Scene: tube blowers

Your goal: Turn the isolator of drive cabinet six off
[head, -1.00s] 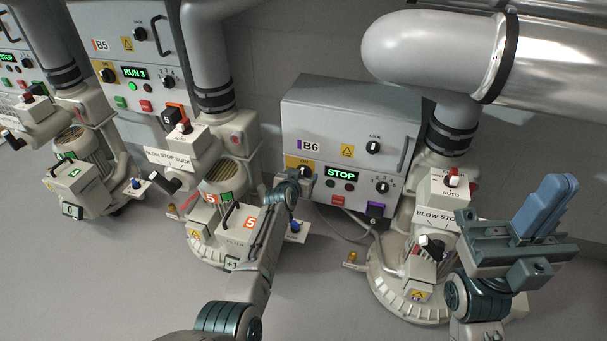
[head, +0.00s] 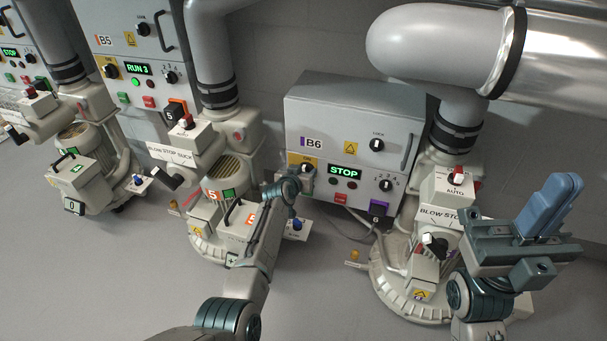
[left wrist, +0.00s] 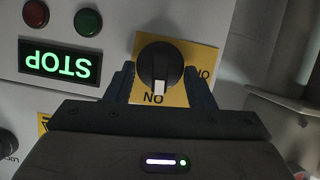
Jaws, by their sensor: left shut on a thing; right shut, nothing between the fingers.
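Drive cabinet six (head: 345,115), labelled B6, stands against the wall with its green display reading STOP. Its isolator, a black rotary knob (left wrist: 160,66) on a yellow plate (left wrist: 199,60), sits at the cabinet's lower left. In the left wrist view the picture is upside down, and the knob's white mark points at the word ON. My left gripper (head: 304,173) is at this knob, its two dark fingers (left wrist: 161,85) on either side of it and shut on it. In the head view the gripper partly hides the knob. My right gripper (head: 558,197) is shut and empty, at the right.
Cabinet B5 (head: 128,45), reading RUN 3, stands to the left. A blower with a BLOW STOP plate (head: 438,214) stands right of cabinet six, behind my right gripper. Large grey pipes (head: 440,50) run overhead. Bare floor (head: 310,300) lies in front.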

